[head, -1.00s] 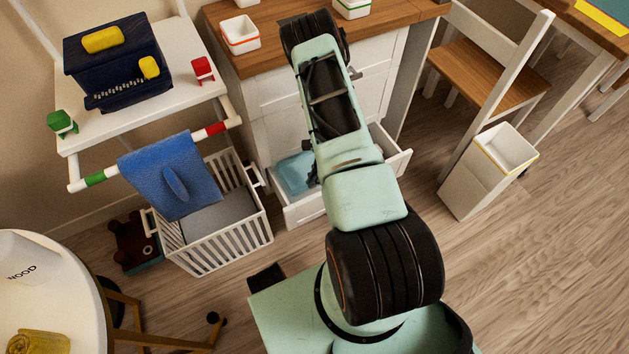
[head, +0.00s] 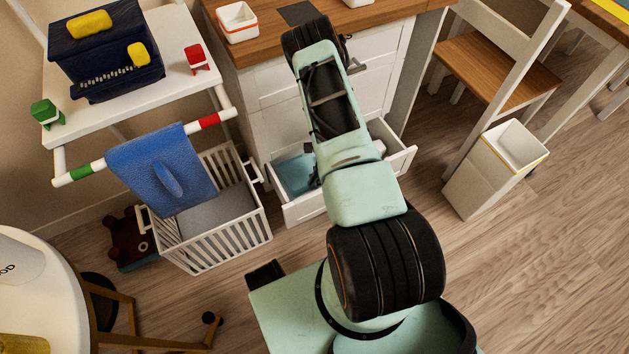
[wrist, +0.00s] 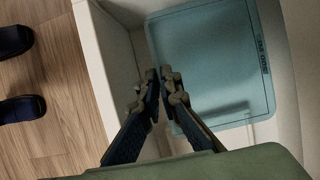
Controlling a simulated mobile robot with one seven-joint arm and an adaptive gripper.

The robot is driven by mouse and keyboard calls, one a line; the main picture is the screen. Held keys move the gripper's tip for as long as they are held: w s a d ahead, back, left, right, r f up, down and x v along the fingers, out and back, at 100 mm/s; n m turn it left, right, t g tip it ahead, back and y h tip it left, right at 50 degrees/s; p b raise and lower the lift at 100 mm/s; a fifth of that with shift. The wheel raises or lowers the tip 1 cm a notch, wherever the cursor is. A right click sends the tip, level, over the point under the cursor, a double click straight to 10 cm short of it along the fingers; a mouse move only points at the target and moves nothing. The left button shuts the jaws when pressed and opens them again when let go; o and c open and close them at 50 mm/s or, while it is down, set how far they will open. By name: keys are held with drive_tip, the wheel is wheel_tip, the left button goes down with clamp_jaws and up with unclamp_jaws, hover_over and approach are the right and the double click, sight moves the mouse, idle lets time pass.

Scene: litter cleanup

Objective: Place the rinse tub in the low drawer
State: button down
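The rinse tub (head: 296,174) is a pale blue, shallow tub inside the pulled-out low drawer (head: 304,208) of the white cabinet. In the wrist view the tub (wrist: 215,60) shows from above, with dark lettering near its right edge. It looks about level. I cannot tell whether it rests fully on the drawer floor. My gripper (wrist: 163,84) points down into the drawer, its fingertips closed together at the tub's left rim, seemingly pinching it. In the head view my arm hides most of the gripper and part of the tub.
A white slatted basket (head: 215,237) stands left of the drawer, below a blue cloth (head: 160,168) on a rail. A white bin (head: 495,168) and a chair (head: 500,75) stand to the right. A round table (head: 45,285) is at lower left. Floor at right is clear.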

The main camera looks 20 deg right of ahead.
drive_tip(key=shift+f, duration=0.3)
drive_tip(key=shift+r, duration=0.1)
drive_tip(key=c, duration=2.2)
unclamp_jaws()
drive_tip(key=shift+o, duration=0.2)
drive_tip(key=shift+r+p, duration=0.5)
drive_tip(key=shift+r, duration=0.05)
drive_tip(key=p+v, duration=0.3)
drive_tip(key=v, duration=0.9)
